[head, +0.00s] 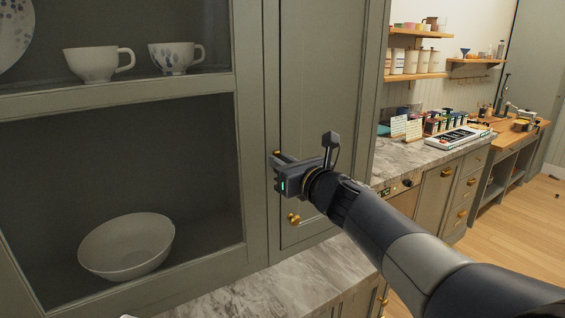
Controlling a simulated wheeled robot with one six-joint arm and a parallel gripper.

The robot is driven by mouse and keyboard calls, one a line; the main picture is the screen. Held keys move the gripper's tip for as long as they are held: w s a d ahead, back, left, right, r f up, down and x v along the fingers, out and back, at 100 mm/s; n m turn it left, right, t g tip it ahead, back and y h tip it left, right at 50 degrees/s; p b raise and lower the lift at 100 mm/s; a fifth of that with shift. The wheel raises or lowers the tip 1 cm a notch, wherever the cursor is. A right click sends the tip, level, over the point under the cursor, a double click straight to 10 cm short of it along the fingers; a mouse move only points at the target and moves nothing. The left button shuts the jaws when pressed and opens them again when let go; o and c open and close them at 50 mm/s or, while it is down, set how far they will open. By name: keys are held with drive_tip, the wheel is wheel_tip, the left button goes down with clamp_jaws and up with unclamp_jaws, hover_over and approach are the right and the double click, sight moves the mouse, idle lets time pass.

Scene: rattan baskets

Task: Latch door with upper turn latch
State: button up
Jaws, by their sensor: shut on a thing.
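The grey-green cabinet door (322,90) with a recessed panel stands upright in the middle of the head view and looks flush with its frame. The upper turn latch (277,152) shows only as a small brass bit at the door's left edge. My gripper (277,167) comes from the right and is shut on the latch, hiding most of it. How the latch is turned cannot be seen. A brass knob (293,219) sits on the door below my gripper, apart from it.
At left, cabinet shelves hold two cups (98,63) and a white bowl (127,245). A marble counter (290,283) runs below the door.

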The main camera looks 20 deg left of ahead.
clamp_jaws()
drive_tip(key=shift+m, duration=0.3)
drive_tip(key=shift+w+d+f+m+p, duration=0.2)
drive_tip(key=shift+m+p, duration=0.55)
drive_tip(key=shift+m, duration=2.1)
drive_tip(key=shift+w+d+f+m+p, duration=0.3)
drive_tip(key=shift+m+p, duration=0.4)
drive_tip(key=shift+m, duration=2.2)
drive_tip(key=shift+w+f+m+p, duration=0.1)
drive_tip(key=shift+f+m+p, duration=0.45)
drive_tip(key=shift+m, duration=2.3)
drive_tip(key=shift+r+m, duration=0.2)
drive_tip(key=shift+m, duration=0.1)
drive_tip(key=o, duration=0.6)
unclamp_jaws()
drive_tip(key=shift+o, duration=0.2)
